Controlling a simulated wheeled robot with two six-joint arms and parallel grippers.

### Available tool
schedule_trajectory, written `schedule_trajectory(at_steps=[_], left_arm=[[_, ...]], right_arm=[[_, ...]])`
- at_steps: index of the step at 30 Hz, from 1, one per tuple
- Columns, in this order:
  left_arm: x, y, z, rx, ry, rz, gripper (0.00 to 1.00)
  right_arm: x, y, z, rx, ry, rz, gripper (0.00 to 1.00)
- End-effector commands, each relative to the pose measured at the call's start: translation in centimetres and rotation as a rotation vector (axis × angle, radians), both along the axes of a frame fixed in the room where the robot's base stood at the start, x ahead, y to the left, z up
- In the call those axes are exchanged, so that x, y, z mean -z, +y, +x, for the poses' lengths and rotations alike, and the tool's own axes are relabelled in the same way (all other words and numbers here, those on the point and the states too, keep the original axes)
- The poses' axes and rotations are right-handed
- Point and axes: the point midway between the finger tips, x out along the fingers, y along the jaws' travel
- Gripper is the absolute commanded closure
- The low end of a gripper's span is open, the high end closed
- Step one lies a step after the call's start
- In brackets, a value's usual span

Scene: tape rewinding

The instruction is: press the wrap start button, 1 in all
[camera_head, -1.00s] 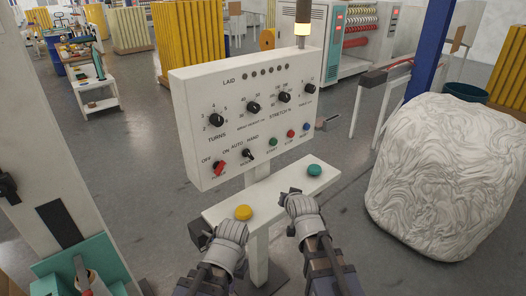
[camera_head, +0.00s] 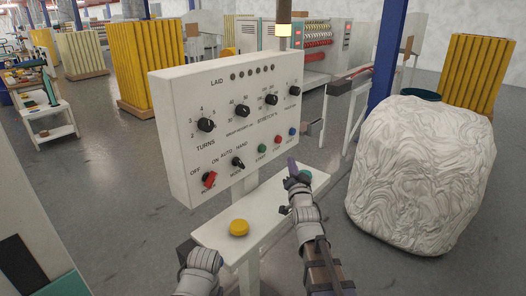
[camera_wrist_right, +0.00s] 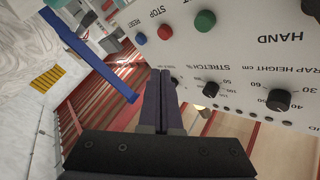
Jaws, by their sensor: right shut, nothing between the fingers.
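The white control panel (camera_head: 222,85) carries a green START button (camera_head: 262,148), with a red STOP button (camera_head: 278,140) and a blue RESET button (camera_head: 291,131) to its right. In the right wrist view the green button (camera_wrist_right: 205,20), red button (camera_wrist_right: 165,31) and blue button (camera_wrist_right: 141,39) show near the top. My right gripper (camera_head: 292,166) is shut and empty, below and right of the START button, in front of the shelf's green button (camera_head: 306,174), which it partly hides. Its closed fingers show in the wrist view (camera_wrist_right: 160,78). My left gripper (camera_head: 202,258) is low, left of the yellow button (camera_head: 239,228); its jaws are unclear.
A white shelf (camera_head: 270,205) juts out below the panel. Black knobs and a red POWER switch (camera_head: 209,180) sit on the panel. A large wrapped white bale (camera_head: 420,175) stands at the right, near a blue post (camera_head: 387,55).

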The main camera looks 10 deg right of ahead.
Motion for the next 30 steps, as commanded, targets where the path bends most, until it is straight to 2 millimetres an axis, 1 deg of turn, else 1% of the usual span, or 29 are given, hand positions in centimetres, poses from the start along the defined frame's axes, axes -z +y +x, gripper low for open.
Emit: schedule_trajectory(at_steps=[4, 7, 21, 25, 30], left_arm=[[0.0, 0.0, 0.0, 0.0, 0.0, 0.0, 1.0], [0.0, 0.0, 0.0, 0.0, 0.0, 0.0, 1.0], [0.0, 0.0, 0.0, 0.0, 0.0, 0.0, 1.0], [0.0, 0.0, 0.0, 0.0, 0.0, 0.0, 1.0], [0.0, 0.0, 0.0, 0.0, 0.0, 0.0, 1.0]], right_arm=[[0.0, 0.2, 0.3, -0.001, 0.0, -0.001, 1.0], [0.0, 0.7, 0.9, -0.002, 0.001, 0.001, 1.0], [0.0, 4.1, 5.4, -0.002, 0.001, 0.0, 1.0], [0.0, 4.9, 6.3, -0.002, 0.001, 0.0, 1.0], [0.0, 5.3, 6.9, -0.001, 0.002, -0.001, 1.0]])
